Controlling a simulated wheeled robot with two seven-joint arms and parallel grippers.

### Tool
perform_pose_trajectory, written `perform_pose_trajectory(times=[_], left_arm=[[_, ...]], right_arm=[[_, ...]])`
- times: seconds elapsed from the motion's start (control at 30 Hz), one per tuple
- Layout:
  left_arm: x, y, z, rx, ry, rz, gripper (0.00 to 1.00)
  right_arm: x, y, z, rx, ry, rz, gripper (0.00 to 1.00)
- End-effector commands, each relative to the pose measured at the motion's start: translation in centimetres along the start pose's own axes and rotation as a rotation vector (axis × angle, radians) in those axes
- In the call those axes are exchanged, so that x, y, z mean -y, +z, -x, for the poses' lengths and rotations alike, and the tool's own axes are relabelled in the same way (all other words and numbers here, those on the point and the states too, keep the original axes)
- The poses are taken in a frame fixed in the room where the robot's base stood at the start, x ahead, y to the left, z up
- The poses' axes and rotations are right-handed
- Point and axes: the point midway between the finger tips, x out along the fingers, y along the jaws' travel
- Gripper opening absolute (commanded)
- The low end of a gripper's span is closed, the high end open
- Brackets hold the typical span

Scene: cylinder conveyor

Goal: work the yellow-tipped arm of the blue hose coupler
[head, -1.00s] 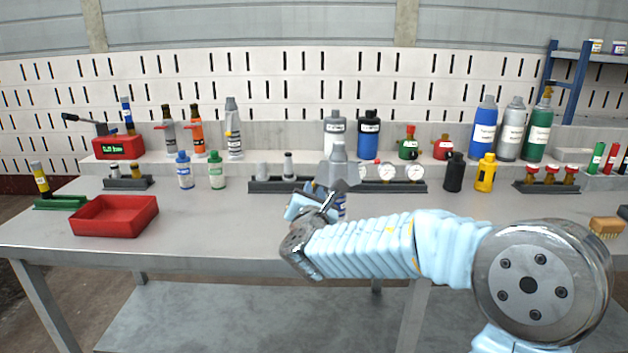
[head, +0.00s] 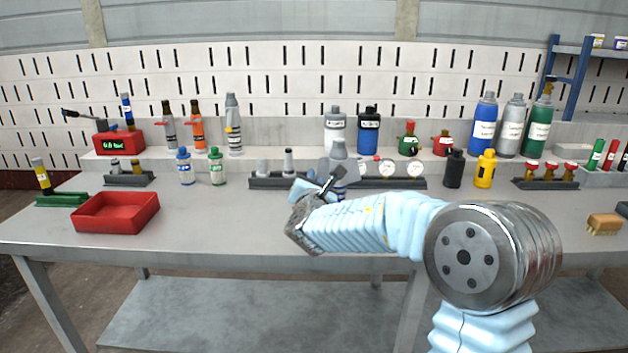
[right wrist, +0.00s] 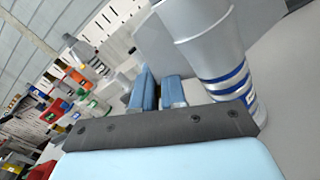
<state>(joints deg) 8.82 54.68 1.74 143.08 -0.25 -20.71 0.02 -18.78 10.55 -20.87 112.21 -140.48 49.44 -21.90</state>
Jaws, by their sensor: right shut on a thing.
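The blue-banded grey hose coupler (head: 338,158) stands upright behind my right gripper on the bench's middle. In the right wrist view its large grey body with blue bands (right wrist: 222,60) rises right beside the fingers. My right gripper (head: 318,183) is at the coupler's left side. In the right wrist view its two blue fingers (right wrist: 159,92) are close together, shut on the coupler's arm. The arm and its yellow tip are hidden by the fingers. My left gripper is not in view.
A rack with gauges (head: 387,168) stands right of the coupler. A red tray (head: 116,213) sits on the left. A similar grey bottle-shaped part with a yellow-tipped arm (head: 233,128) stands on the back ledge. The front of the bench (head: 220,225) is clear.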

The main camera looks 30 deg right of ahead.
Motion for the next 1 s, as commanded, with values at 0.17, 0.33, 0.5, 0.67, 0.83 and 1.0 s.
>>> perform_pose_trajectory(times=[0.17,0.33,0.5,0.67,0.83,1.0], left_arm=[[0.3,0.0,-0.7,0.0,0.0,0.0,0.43],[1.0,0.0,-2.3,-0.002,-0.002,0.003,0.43],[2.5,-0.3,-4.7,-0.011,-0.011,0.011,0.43],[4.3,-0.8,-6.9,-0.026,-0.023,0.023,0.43],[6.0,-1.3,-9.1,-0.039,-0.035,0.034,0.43],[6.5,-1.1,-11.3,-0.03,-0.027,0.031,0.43]], right_arm=[[0.0,-0.2,0.0,0.001,0.0,-0.023,0.0],[-0.1,-0.5,0.0,0.001,0.0,-0.091,0.0],[-0.6,-0.7,0.0,0.002,0.002,-0.212,0.0],[-1.2,-0.5,0.0,0.003,0.001,-0.357,0.0],[-1.9,-0.1,0.0,0.002,0.001,-0.52,0.0],[-2.6,0.4,0.0,0.002,0.001,-0.681,0.0]])
